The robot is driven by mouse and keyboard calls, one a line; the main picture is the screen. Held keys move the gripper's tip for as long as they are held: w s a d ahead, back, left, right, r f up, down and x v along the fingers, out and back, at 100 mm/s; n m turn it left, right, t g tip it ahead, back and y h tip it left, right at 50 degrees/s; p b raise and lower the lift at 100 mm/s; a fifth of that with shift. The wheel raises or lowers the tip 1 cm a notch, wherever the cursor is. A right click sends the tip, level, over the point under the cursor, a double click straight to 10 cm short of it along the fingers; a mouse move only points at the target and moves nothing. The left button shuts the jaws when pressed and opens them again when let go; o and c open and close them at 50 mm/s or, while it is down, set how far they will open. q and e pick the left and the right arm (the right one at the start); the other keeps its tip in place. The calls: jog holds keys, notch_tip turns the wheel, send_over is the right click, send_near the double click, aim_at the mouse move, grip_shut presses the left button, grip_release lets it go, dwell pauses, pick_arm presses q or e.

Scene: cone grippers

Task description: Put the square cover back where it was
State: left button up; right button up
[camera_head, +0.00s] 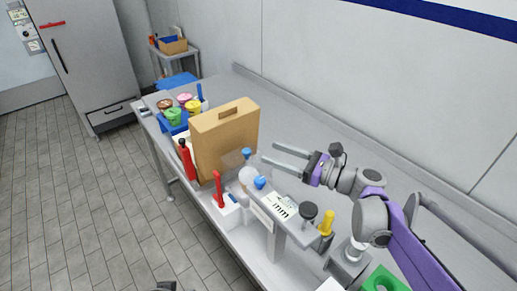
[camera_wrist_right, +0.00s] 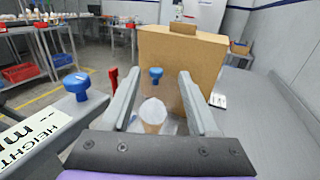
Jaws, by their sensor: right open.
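A see-through, square-looking cover (camera_head: 233,159) with a blue knob (camera_head: 247,153) stands in front of the tan board; its clear edges are hard to make out. In the right wrist view the knob (camera_wrist_right: 155,73) appears between the fingertips, a little beyond them. A white ball on a tan cone (camera_wrist_right: 153,112) shows below the knob. My right gripper (camera_head: 268,153) is open and empty, its fingers pointing left towards the knob, apart from it.
The tall tan board (camera_head: 225,140) with a handle slot stands close behind the knob. A height gauge (camera_head: 281,207) with another blue knob (camera_head: 260,182) is nearer. Red-handled tools (camera_head: 186,160) stand at the table's left edge. The table (camera_head: 310,138) is clear towards the wall.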

jog(key=shift+v, duration=1.85)
jog(key=shift+w, duration=0.1)
